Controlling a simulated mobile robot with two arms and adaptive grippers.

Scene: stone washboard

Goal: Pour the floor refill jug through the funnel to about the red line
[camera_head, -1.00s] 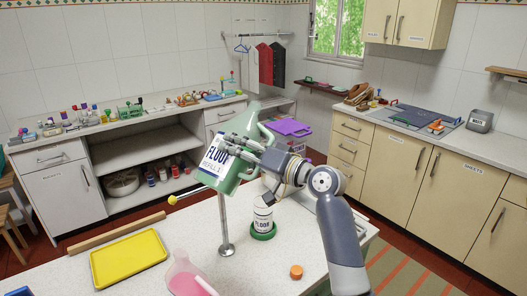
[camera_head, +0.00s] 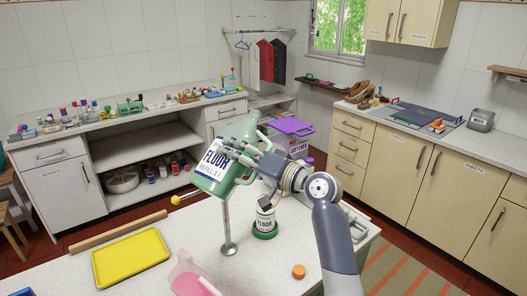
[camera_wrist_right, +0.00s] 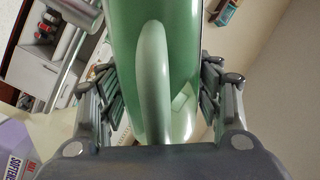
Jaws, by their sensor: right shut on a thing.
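The green floor refill jug (camera_head: 240,133) is in the air over the near table, tilted, its upper end leaning right. Its white label faces me. My right gripper (camera_head: 250,166) is shut on it. The right wrist view shows the jug's pale handle (camera_wrist_right: 154,85) between the fingers. A white bottle labelled FLOOR (camera_head: 265,220) stands upright in a green base on the table, below and right of the jug. A dark shape covers its top, so I cannot make out a funnel. The red line is too small to tell. My left gripper is out of view.
A metal post (camera_head: 227,230) with a yellow-tipped arm stands left of the bottle. A yellow tray (camera_head: 130,258), a wooden bar (camera_head: 117,232), a pink-filled container (camera_head: 187,275) and an orange cap (camera_head: 298,271) lie around the near table. The table between them is clear.

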